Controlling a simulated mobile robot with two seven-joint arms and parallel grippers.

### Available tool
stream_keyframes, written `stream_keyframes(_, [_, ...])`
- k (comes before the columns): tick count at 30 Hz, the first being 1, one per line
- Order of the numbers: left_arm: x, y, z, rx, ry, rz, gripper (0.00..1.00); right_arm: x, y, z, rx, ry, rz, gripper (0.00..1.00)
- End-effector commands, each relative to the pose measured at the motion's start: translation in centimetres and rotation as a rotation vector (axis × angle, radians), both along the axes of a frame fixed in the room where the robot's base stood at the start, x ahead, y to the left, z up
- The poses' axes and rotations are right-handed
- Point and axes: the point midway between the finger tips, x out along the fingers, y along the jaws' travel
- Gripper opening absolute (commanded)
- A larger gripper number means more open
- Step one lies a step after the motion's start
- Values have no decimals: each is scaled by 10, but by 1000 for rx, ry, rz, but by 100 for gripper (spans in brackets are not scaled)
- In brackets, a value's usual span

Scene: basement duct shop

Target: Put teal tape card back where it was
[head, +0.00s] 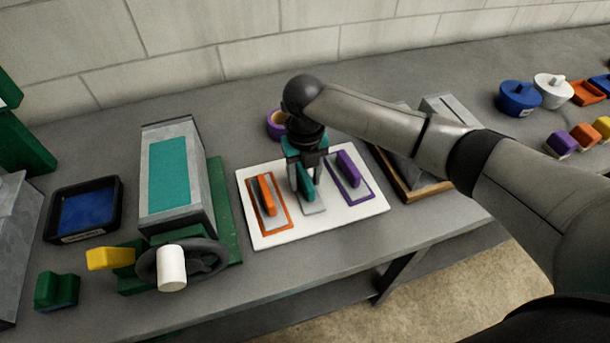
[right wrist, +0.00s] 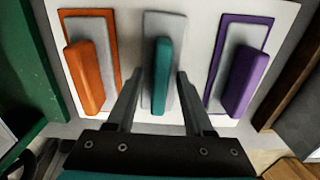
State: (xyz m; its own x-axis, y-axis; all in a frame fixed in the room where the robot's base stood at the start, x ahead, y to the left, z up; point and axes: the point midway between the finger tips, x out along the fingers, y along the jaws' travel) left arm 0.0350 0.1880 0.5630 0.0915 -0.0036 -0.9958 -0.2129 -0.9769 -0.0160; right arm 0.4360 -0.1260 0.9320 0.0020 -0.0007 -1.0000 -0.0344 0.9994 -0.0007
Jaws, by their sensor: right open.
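The teal tape card is a pale grey plate (right wrist: 153,30) with a teal grip bar (right wrist: 161,75). It lies in the middle of a white board (head: 372,209), between the orange card and the purple card. No teal outline shows around its plate. My right gripper (head: 307,185) is over the teal card, pointing down. In the right wrist view its two fingers (right wrist: 156,78) are apart, one on each side of the teal bar, with gaps visible. In the head view the gripper partly hides the card. My left gripper is not in view.
The orange card (head: 266,195) and purple card (head: 348,168) stand close on either side, each in a coloured outline. A grey machine with a teal panel (head: 168,172) and handwheel is left of the board. A wood-edged tray (head: 424,193) is right. A purple round container (head: 275,124) is behind.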

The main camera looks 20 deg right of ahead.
Motion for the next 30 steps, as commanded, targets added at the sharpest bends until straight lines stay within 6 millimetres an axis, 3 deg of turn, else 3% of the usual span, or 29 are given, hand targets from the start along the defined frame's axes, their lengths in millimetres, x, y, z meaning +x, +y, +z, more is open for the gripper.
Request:
stream_keyframes(8, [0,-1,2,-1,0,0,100,1,0,7,1,-3,1,52])
stream_keyframes(11, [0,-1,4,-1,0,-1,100,1,0,21,1,-3,0,52])
stream_keyframes(21, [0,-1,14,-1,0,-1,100,1,1,93,2,-4,1,52])
stream_keyframes(30, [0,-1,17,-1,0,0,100,0,0,123,1,0,0,52])
